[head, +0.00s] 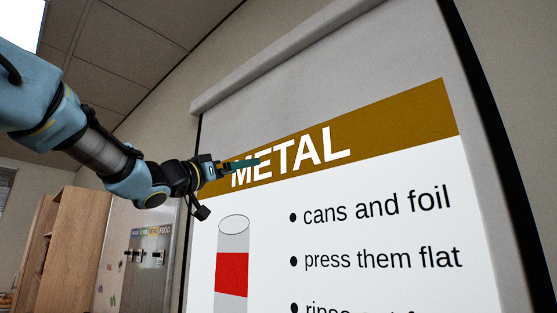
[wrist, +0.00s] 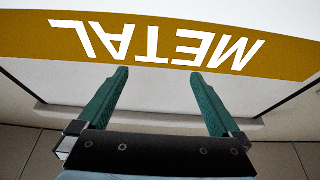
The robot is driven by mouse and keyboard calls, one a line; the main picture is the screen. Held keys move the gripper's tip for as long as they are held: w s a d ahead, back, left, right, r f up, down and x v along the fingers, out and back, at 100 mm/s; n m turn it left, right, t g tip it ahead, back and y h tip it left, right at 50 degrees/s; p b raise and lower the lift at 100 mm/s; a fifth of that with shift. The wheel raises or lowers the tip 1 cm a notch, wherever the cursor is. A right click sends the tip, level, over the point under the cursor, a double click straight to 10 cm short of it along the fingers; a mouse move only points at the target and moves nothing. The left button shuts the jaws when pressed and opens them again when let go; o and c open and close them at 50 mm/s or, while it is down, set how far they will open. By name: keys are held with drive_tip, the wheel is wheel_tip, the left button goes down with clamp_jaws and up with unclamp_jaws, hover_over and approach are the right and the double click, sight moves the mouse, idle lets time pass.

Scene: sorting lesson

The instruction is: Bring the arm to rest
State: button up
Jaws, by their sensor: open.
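My gripper (head: 245,163) is at the end of my raised arm, which reaches in from the left of the head view. It is in front of the brown METAL band of a wall screen. In the wrist view my gripper (wrist: 156,95) shows two green fingers spread wide apart with nothing between them. The screen (wrist: 160,78) lies beyond the fingertips and appears upside down there. I cannot tell how far the fingertips are from its surface.
The large screen (head: 370,250) fills the right of the head view, with lines about cans and foil and a red can picture. A wooden cabinet (head: 72,240) stands at the lower left. A grey panel with coloured labels (head: 150,262) is between them.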

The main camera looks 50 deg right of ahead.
idle(0.4)
drive_tip(key=b+v, duration=1)
drive_tip(key=b, duration=0.2)
